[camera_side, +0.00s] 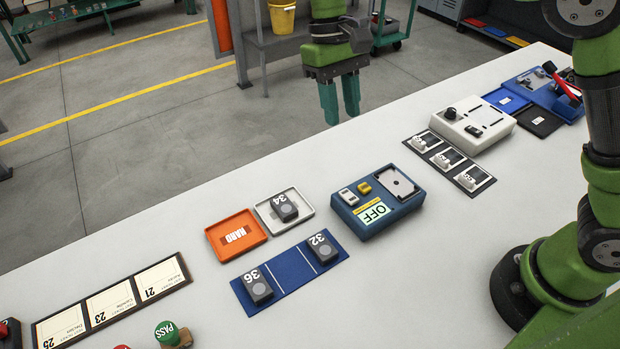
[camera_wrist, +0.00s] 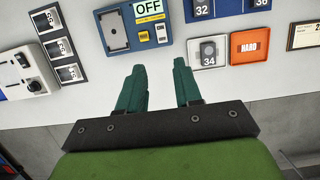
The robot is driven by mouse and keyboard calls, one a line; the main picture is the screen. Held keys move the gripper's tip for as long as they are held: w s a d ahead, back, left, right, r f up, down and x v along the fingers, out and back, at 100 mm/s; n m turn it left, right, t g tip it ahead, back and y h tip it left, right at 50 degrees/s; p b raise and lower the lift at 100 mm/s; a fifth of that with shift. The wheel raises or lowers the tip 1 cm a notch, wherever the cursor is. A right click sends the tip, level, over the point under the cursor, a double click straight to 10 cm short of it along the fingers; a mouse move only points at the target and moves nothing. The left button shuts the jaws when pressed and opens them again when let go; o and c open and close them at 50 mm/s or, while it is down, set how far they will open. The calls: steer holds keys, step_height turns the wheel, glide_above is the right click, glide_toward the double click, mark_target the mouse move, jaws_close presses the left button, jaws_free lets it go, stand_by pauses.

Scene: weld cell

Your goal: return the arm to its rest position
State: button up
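My gripper (camera_side: 340,98) is raised at the far edge of the white table, with its two green fingers pointing down. The fingers are apart with nothing between them, and they show empty in the wrist view (camera_wrist: 160,88) too. It is clear of everything on the table. My green arm stands at the right of the side view.
On the white table (camera_side: 400,290) are a blue device marked OFF (camera_side: 378,202), an orange HARD tray (camera_side: 236,235), a white tray (camera_side: 297,221) holding block 34 (camera_side: 284,207), a blue mat (camera_side: 290,270) with blocks 32 and 36, and a white device (camera_side: 465,122). The front middle is clear.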

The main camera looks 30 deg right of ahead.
steer(key=s+d+r+m+t+y, duration=0.1)
steer(key=s+d+r+m+t, duration=0.1)
steer(key=s+d+t, duration=0.3)
steer(key=s+d+r+m+t+y, duration=0.1)
steer(key=s+d+t, duration=0.4)
steer(key=s, duration=0.6)
steer(key=d+m, duration=0.1)
steer(key=d, duration=0.1)
steer(key=shift+d+r, duration=0.35)
steer(key=shift+r, duration=0.05)
